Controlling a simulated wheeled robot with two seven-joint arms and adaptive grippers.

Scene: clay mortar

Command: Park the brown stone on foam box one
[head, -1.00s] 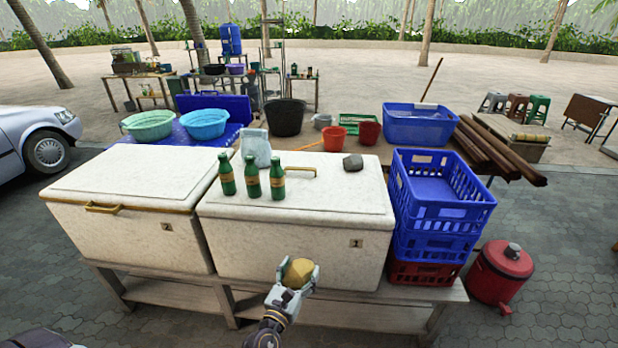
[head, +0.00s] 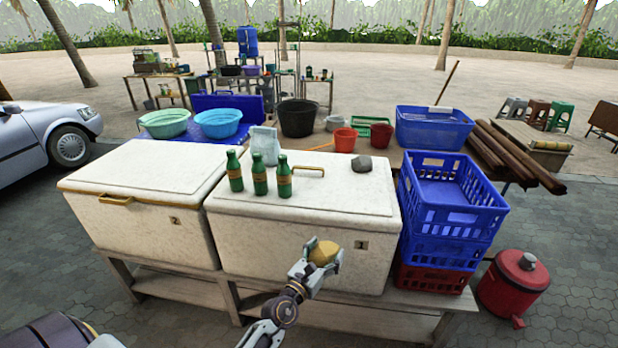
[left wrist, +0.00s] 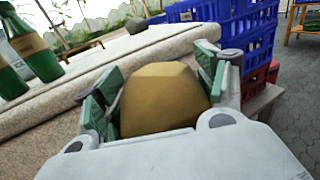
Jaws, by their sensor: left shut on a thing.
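My left gripper (head: 322,254) is shut on the brown stone (head: 323,253), a yellowish-brown lump. It holds the stone in front of the front face of foam box one (head: 290,245), the white box marked 1, below its lid. In the left wrist view the stone (left wrist: 165,97) sits between the green-padded fingers (left wrist: 157,95). On the lid of box one stand three green bottles (head: 259,178) at the left, a pale bag (head: 265,145) behind them, and a grey stone (head: 361,164) near the back right. My right gripper is not in view.
Foam box two (head: 150,225) stands at the left. Stacked blue crates (head: 450,215) over a red crate stand close to the right of box one. A red cooler (head: 513,285) is on the ground.

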